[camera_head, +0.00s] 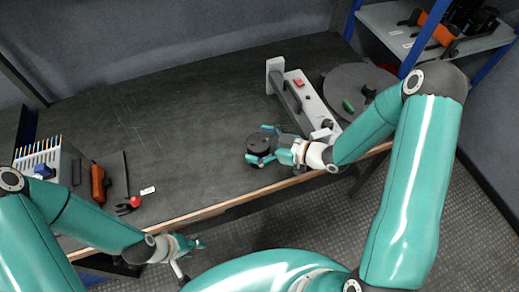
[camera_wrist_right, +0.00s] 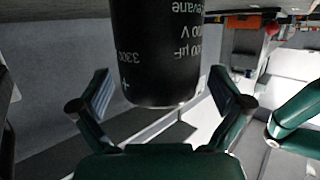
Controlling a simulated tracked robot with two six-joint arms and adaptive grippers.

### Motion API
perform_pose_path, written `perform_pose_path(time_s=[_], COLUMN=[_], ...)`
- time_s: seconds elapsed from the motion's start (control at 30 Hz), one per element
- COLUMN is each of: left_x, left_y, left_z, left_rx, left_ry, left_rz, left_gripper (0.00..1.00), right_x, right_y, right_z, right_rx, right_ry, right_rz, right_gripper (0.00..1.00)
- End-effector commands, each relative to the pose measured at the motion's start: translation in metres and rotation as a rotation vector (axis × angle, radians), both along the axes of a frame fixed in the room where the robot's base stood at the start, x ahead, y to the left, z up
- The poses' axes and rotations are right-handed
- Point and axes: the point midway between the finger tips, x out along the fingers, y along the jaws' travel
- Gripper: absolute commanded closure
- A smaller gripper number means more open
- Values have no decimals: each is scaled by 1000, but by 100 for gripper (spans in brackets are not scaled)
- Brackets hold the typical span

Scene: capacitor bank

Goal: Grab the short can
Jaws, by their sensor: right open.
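A short black can (camera_head: 259,143) stands on the dark workbench in the head view, its round top showing. The can (camera_wrist_right: 160,50) fills the upper middle of the right wrist view, with white print reading 3300 and µF. My right gripper (camera_head: 264,152) is open at the can, and its two fingers (camera_wrist_right: 163,92) stand on either side with visible gaps. The can's far end is cut off by the frame edge in the wrist view. My left gripper (camera_head: 188,250) is low in front of the bench edge, away from the can; its finger opening is unclear.
A grey device with a red switch (camera_head: 299,82) and a round dark disc (camera_head: 356,88) with a green piece lie right of the can. A grey rack (camera_head: 42,158), an orange-handled tool (camera_head: 98,183) and a red knob (camera_head: 135,202) are at left. The bench (camera_head: 170,110) middle is clear.

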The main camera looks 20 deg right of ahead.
Motion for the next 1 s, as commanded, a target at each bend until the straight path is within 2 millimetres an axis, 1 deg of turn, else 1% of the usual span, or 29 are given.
perform_pose_path(time_s=[0.03,0.07,0.1,0.27,0.5,0.6,0.87,1.0], left_x=[0,0,0,0,0,0,0,0], left_y=[0,0,0,0,0,0,0,0], left_z=[0,0,0,0,0,0,0,0], left_rx=[0,0,0,0,0,0,0,0], left_ry=[0,0,0,0,0,0,0,0], left_rz=[0,0,0,0,0,0,0,0], left_gripper=[60,60,60,60,60,60,60,60], right_x=[0,0,0,0,0,0,0,0], right_y=[0,0,0,0,-1,-1,-1,-1], right_z=[0,0,0,0,0,1,2,7], right_rx=[0,0,0,0,0,1,0,0], right_ry=[0,0,0,0,0,-3,-4,-4], right_rz=[0,0,0,0,0,-1,-1,0], right_gripper=[0,3,10,37,77,91,91,91])
